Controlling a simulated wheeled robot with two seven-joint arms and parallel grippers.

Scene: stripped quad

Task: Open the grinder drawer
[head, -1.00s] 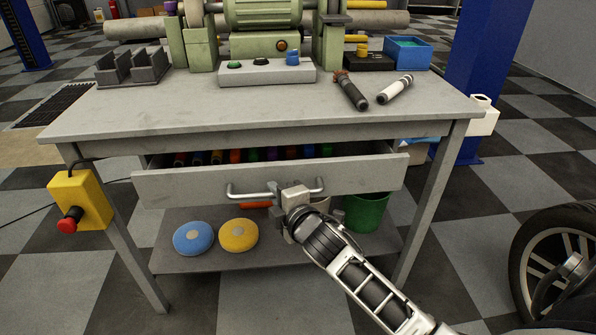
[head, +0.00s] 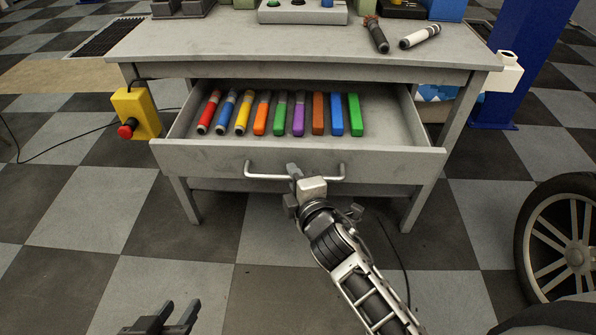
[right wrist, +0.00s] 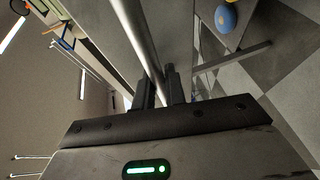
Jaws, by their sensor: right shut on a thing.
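The grey grinder drawer (head: 300,163) is pulled well out from under the bench in the head view. A row of several coloured sticks (head: 280,114) lies inside it. Its metal bar handle (head: 262,177) runs across the front. My right gripper (head: 297,172) is shut on the handle. The right wrist view shows the bar (right wrist: 138,40) passing between the two fingers (right wrist: 158,88). My left gripper (head: 163,320) shows at the bottom edge of the head view, away from the drawer, with its two fingers apart and nothing between them.
A yellow box with a red button (head: 136,113) hangs at the left. A wheel (head: 560,240) stands at the right. The checkered floor in front is mostly clear.

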